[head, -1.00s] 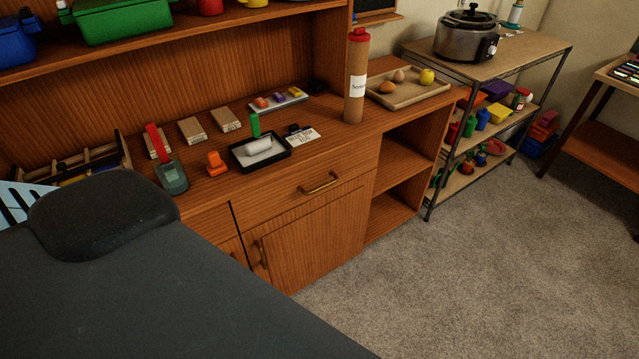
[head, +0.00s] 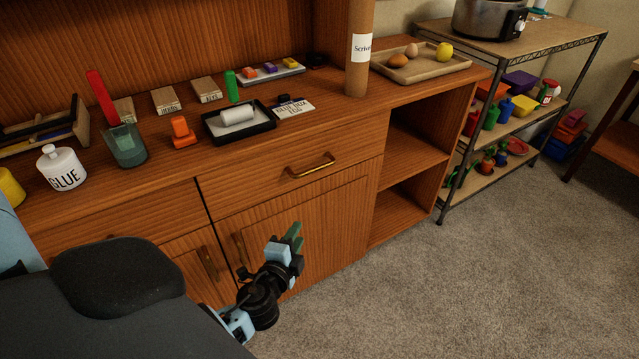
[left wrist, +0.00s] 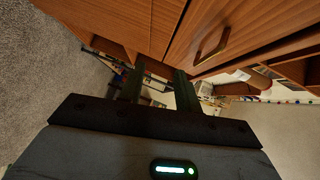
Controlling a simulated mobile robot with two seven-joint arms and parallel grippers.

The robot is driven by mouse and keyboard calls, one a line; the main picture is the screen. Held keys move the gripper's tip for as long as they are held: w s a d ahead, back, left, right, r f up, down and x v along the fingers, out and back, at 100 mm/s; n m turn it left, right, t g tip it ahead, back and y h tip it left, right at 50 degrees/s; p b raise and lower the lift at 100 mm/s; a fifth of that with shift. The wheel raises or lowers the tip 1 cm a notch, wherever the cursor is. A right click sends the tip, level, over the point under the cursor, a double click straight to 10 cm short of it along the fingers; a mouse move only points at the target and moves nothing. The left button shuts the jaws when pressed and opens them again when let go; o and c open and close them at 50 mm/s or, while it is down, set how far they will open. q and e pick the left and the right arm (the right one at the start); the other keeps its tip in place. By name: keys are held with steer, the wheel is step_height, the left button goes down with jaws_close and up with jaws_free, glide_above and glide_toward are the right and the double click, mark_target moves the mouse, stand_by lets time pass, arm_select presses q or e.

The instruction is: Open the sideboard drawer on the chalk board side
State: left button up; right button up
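The wooden sideboard (head: 348,133) has a wide drawer (head: 258,185) under its top at the right, with a brass bar handle (head: 310,166). The drawer looks shut flush. My left gripper (head: 293,237) is in front of the cupboard door below that drawer, lower than the handle and apart from it. In the left wrist view its two fingers (left wrist: 158,88) are spread with nothing between them. A brass handle (left wrist: 212,42) shows there beyond the fingers; I cannot tell which front it belongs to. My right gripper and the chalk board are not in view.
A cupboard door (head: 315,225) and its handle (head: 240,248) are close behind my left gripper. Open shelves (head: 405,165) stand right of the drawer. A black tray (head: 240,135), glue bottle (head: 62,168) and tall tube (head: 359,60) stand on top. Carpet (head: 480,270) at right is clear.

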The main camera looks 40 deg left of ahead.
mark_target(314, 170)
arm_select(q)
steer(key=shift+w+a+r+m+t+y+b, duration=0.4)
steer(key=shift+w+a+r, duration=0.75)
steer(key=shift+w, duration=1.35)
steer(key=shift+w+a+r+m+t+y+b, duration=0.55)
steer(key=shift+w+r, duration=0.95)
steer(key=shift+w, duration=0.95)
steer(key=shift+w+a+r+m+t+y+b, duration=0.2)
steer(key=shift+w+a+r+t+b, duration=0.25)
steer(key=shift+w+a+r, duration=1.45)
steer(key=shift+w+d+f, duration=0.55)
steer(key=shift+d+f, duration=0.05)
steer(key=shift+d, duration=0.15)
steer(key=shift+c, duration=0.2)
jaws_close()
